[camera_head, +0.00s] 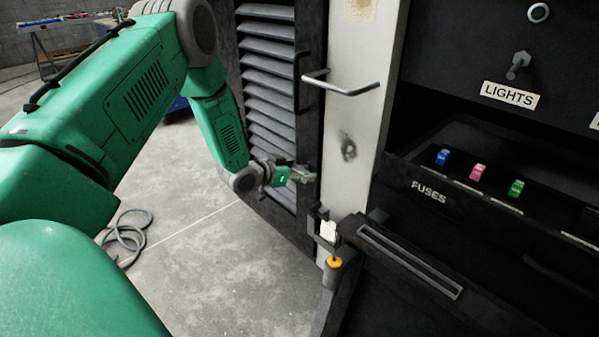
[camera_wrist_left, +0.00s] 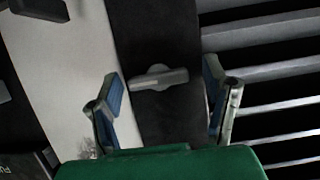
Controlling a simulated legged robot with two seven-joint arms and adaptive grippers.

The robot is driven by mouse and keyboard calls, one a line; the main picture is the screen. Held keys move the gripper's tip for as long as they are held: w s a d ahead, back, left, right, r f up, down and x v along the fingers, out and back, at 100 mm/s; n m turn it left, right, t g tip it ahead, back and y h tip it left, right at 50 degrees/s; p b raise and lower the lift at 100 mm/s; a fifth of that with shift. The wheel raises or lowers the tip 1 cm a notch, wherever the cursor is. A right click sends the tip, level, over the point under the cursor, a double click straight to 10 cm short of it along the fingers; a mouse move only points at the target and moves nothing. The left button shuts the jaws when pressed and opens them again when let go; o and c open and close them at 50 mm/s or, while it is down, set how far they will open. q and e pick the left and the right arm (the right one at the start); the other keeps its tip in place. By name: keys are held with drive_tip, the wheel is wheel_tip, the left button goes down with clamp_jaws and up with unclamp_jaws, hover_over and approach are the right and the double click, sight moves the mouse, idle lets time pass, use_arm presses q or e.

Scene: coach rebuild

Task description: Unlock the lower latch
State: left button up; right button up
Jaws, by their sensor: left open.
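In the left wrist view, a grey latch (camera_wrist_left: 160,80) with a flat bar on a round base sits on the black door frame (camera_wrist_left: 160,30). Its bar lies crosswise to that frame. My left gripper (camera_wrist_left: 162,76) is open, with one blue-padded finger on each side of the latch; the gap between them looks empty. I cannot tell how far the latch is from the fingertips. In the head view, my left gripper (camera_head: 300,174) is small and is at the dark edge of the louvred door (camera_head: 270,85), largely covering the latch area. My right gripper is not in view.
A pale post (camera_head: 350,190) with a metal bar handle (camera_head: 340,87) stands right of the door. Further right is a dark panel with fuses (camera_head: 478,172) and a lights switch (camera_head: 518,65). An orange knob (camera_head: 334,262) is low down. A coiled cable (camera_head: 128,235) lies on the floor.

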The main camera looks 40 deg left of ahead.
use_arm(q)
drive_tip(key=shift+c, duration=0.4)
drive_tip(key=c, duration=1.1)
